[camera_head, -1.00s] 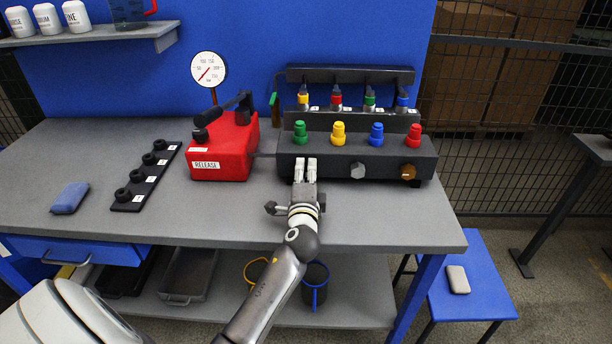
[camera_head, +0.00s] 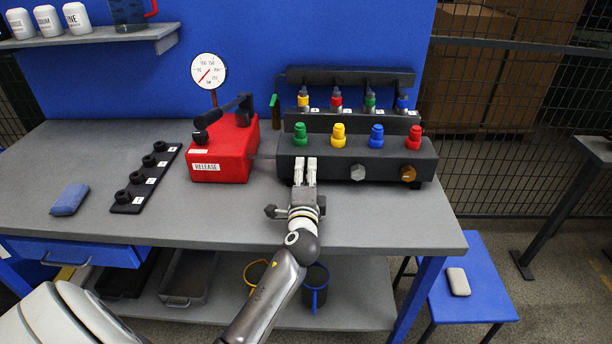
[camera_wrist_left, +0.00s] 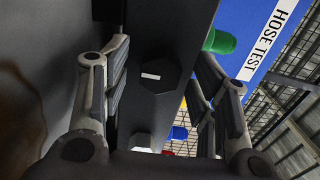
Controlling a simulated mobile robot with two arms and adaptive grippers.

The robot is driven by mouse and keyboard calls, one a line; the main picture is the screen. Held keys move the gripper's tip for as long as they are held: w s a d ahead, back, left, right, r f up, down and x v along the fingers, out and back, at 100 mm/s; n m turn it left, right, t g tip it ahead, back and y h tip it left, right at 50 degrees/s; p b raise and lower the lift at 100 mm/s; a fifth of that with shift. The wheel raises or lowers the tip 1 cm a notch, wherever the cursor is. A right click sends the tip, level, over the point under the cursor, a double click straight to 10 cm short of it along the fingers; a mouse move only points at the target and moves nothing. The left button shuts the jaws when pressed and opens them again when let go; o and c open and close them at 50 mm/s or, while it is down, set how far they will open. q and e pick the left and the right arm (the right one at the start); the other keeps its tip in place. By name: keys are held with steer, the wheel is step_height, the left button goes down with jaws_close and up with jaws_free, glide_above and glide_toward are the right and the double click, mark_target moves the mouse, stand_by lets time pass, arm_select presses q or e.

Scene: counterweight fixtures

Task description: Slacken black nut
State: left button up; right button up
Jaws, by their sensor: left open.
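The black nut (camera_wrist_left: 157,72) is a dark hexagon with a small white mark. In the left wrist view it sits on the face of the dark manifold block and lies between my open fingers, with gaps at both sides. My left gripper (camera_head: 305,165) reaches the left part of the block's front face (camera_head: 333,173), and its fingers hide the nut in the head view. It also shows in the left wrist view (camera_wrist_left: 165,85), open and empty. A silver hex nut (camera_head: 357,172) and a bronze one (camera_head: 408,173) sit further right. My right gripper is not in view.
Green (camera_head: 300,134), yellow (camera_head: 338,134), blue (camera_head: 376,135) and red (camera_head: 414,137) caps stand on the block. A red pump (camera_head: 222,157) with a gauge (camera_head: 208,71) is at its left. The bench front (camera_head: 370,225) is clear.

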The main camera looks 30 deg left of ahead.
arm_select(q)
steer(key=v, duration=1.1)
steer(key=shift+s+d, duration=0.15)
steer(key=shift+s, duration=0.2)
